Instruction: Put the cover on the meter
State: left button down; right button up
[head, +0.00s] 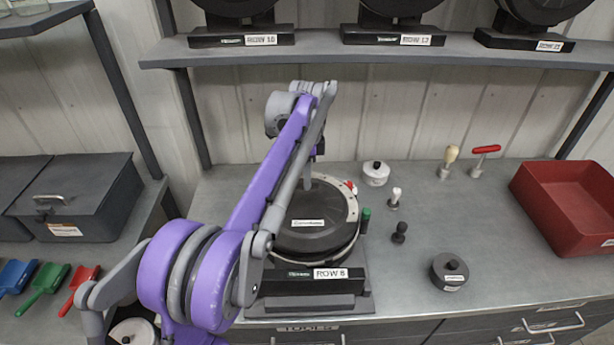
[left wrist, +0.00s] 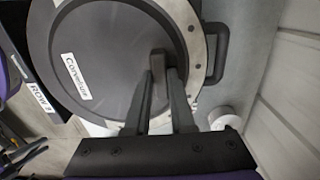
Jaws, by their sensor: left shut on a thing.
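The cover (head: 308,236) is a dark round disc with a white label, lying over the meter at centre in the head view. The meter has a black base marked ROW 8 (head: 318,274) and a pale ring (head: 347,205) showing beyond the cover's right edge. In the left wrist view the cover (left wrist: 105,50) fills the left half, beside the pale ring (left wrist: 197,60). My left gripper (left wrist: 163,78) is shut on a dark raised grip on the cover. My arm hides part of the cover in the head view. I cannot tell whether the cover touches the meter. My right gripper is not in view.
Several small knobs and handled tools stand right of the meter, with a white lidded pot (head: 375,173) and a dark one (head: 449,271). A red tray (head: 567,199) is at far right. A shelf (head: 400,55) with more meters hangs above. The bench front right is mostly clear.

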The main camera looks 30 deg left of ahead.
pick_arm(q)
jog(key=shift+f, duration=0.7)
dwell(0.6)
jog(key=shift+f, duration=0.25)
dwell(1.1)
jog(key=c, duration=0.7)
grip_release()
jog(key=shift+c, duration=0.3)
